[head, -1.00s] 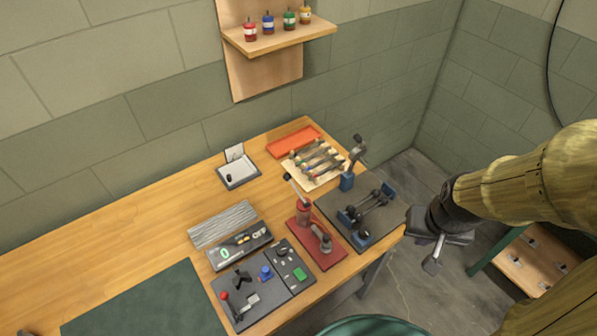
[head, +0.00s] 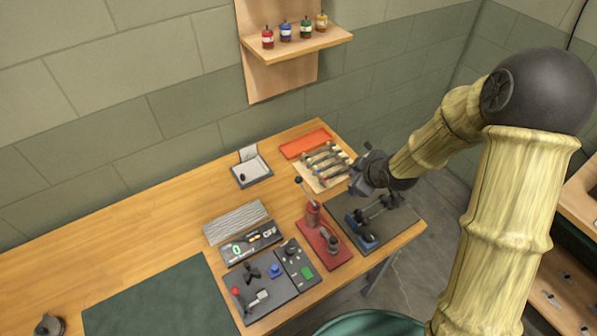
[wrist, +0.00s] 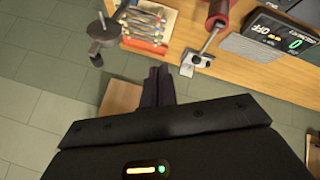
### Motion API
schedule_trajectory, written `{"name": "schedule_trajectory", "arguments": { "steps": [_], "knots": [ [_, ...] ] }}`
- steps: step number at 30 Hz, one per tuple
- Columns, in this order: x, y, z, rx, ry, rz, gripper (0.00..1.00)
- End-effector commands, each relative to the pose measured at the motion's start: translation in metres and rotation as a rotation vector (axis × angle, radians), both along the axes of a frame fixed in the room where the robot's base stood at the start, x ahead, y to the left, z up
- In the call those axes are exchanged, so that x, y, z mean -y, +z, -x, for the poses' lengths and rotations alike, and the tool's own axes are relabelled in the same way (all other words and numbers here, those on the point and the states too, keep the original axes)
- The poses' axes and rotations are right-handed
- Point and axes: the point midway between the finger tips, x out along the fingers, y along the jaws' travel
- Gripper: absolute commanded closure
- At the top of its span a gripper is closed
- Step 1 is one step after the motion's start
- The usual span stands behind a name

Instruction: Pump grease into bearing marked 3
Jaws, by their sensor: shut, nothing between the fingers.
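A red baseplate (head: 335,258) carries a red upright cylinder (head: 312,214) with a dark-knobbed lever (head: 305,192) leaning up, and a grey metal fitting (head: 331,243). Right of it, a dark plate (head: 400,220) bears blue supports (head: 365,241) with dark rods and round dark parts. I cannot read any bearing numbers. My gripper (head: 357,178) is above the far part of the dark plate and hides the blue post there. In the wrist view my gripper's fingers (wrist: 158,76) are together and empty. A red part (wrist: 217,10) shows beyond them.
A tool board (head: 322,172) and orange tray (head: 305,143) lie at the back. A readout box (head: 251,243) and a control panel (head: 258,283) stand left of the red base. A shelf (head: 300,46) holds several small bottles. The table's left is mostly clear.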

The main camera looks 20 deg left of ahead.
Motion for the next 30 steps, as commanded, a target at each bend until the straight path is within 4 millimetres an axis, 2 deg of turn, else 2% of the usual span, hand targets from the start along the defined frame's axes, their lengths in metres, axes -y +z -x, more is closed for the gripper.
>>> {"name": "schedule_trajectory", "arguments": {
  "steps": [1, 3, 6, 9, 13, 23, 30],
  "knots": [
    [-0.025, -0.001, -0.005, 0.044, 0.097, -0.021, 1.00],
    [-0.059, -0.003, -0.011, 0.128, 0.229, -0.054, 1.00],
    [-0.099, -0.004, -0.012, 0.236, 0.375, -0.105, 1.00],
    [-0.123, -0.003, -0.011, 0.315, 0.460, -0.146, 1.00],
    [-0.135, -0.002, -0.011, 0.358, 0.499, -0.164, 1.00],
    [-0.135, -0.004, -0.011, 0.357, 0.498, -0.164, 1.00],
    [-0.138, -0.022, -0.013, 0.355, 0.497, -0.164, 1.00]
  ]
}}
